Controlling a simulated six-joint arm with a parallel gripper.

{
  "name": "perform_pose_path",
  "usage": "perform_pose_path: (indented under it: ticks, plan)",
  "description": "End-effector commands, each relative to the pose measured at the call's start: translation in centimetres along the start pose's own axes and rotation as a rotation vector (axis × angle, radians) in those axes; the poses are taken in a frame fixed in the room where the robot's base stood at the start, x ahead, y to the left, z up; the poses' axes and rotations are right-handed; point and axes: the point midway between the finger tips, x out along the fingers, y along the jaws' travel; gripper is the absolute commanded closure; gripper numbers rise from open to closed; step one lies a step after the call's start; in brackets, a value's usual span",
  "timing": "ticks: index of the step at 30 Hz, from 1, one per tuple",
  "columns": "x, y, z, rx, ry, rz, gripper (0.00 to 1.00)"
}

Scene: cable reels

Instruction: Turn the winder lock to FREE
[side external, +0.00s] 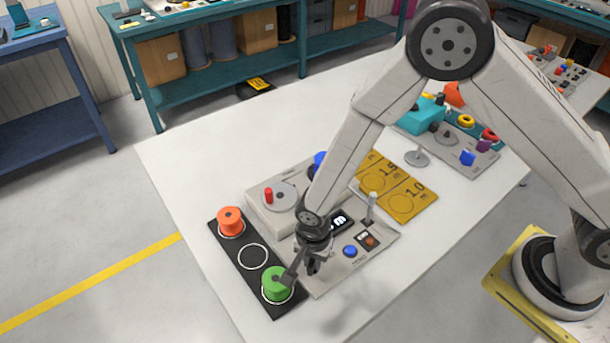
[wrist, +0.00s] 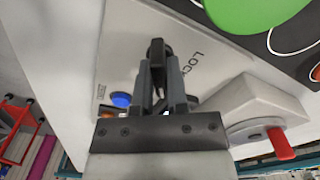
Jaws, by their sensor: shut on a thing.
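The winder lock is on the light grey winder panel (side external: 325,283), under my gripper. My gripper (side external: 313,264) points down at the panel's left front part, beside the green reel. In the wrist view my gripper (wrist: 159,62) is shut on a dark lock handle (wrist: 156,47), which sticks up between the fingertips. Printed lettering that reads LOCK (wrist: 199,60) lies right of the fingers there. The word FREE cannot be made out. The handle's base is hidden by the fingers, so I cannot tell its exact angle.
A black strip (side external: 272,311) holds an orange reel (side external: 231,219) and the green reel (side external: 277,286), close to my gripper. Yellow plates (side external: 412,205) lie behind.

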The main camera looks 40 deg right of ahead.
Motion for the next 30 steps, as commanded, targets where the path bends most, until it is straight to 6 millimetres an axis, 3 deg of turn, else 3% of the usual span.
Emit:
perform_pose_path:
  ticks: [17, 30]
  plan:
    - [-0.09, -0.08, 0.07, 0.083, 0.0, -0.002, 1.0]
    - [-0.1, -0.09, 0.08, 0.4, -0.001, -0.002, 1.0]
